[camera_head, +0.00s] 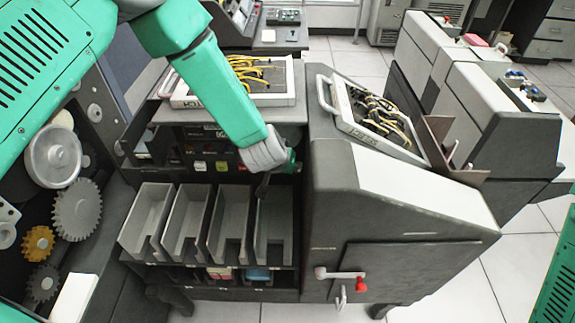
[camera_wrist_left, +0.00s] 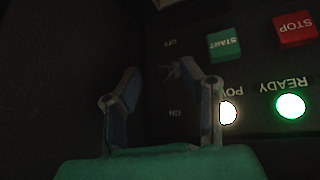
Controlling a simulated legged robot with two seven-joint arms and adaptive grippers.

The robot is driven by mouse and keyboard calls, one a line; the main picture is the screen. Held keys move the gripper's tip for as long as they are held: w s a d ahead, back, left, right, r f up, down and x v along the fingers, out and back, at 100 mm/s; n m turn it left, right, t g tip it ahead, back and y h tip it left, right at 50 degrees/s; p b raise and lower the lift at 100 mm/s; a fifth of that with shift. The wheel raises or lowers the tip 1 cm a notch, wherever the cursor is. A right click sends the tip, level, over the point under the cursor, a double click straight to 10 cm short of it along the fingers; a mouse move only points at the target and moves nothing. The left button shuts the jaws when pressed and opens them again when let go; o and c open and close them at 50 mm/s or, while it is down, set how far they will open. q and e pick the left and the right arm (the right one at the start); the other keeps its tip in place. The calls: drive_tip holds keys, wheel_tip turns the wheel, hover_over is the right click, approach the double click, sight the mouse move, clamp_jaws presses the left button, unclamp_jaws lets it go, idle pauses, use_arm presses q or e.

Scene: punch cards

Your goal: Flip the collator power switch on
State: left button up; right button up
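The collator (camera_head: 310,210) is a dark machine with grey card pockets in front. Its control panel (camera_wrist_left: 262,62) fills the right of the left wrist view, with inverted labels. A dark power switch (camera_wrist_left: 167,71) seems to lie between the OFF and ON markings; its lever position is hard to make out. The power light (camera_wrist_left: 228,112) glows white and the ready light (camera_wrist_left: 290,106) glows green. My left gripper (camera_wrist_left: 160,72) is at the panel, its fingers apart on either side of the switch area; contact cannot be told. In the head view the wrist hides the switch. My right gripper is out of view.
A green start button (camera_wrist_left: 224,44) and a red stop button (camera_wrist_left: 295,28) sit close to the fingers. Grey card pockets (camera_head: 187,220) lie below the panel. A tray with yellow wires (camera_head: 285,99) rests on top. A sloped housing (camera_head: 400,180) stands to the right.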

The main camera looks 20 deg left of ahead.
use_arm(q)
drive_tip(key=v, duration=1.1)
drive_tip(key=shift+s+r, duration=0.2)
drive_tip(key=shift+r, duration=0.15)
drive_tip(key=shift+a, duration=0.1)
drive_tip(key=s+a+f+g+b, duration=0.1)
drive_tip(key=s+a+f+b, duration=0.15)
drive_tip(key=s+f, duration=0.35)
drive_tip(key=s+a+f+m+g+b, duration=0.1)
drive_tip(key=s+a+f+b, duration=0.2)
drive_tip(key=f, duration=0.5)
drive_tip(key=s+a+f+g+b, duration=0.1)
drive_tip(key=s+f+b, duration=0.2)
drive_tip(key=s+f, duration=0.4)
drive_tip(key=s+a+f+g+b, duration=0.3)
drive_tip(key=s+f, duration=0.5)
drive_tip(key=s, duration=0.5)
drive_tip(key=shift+s+a+f+y+b, duration=0.35)
drive_tip(key=shift+a+b, duration=0.3)
drive_tip(key=shift+a, duration=0.15)
drive_tip(key=shift+w, duration=0.15)
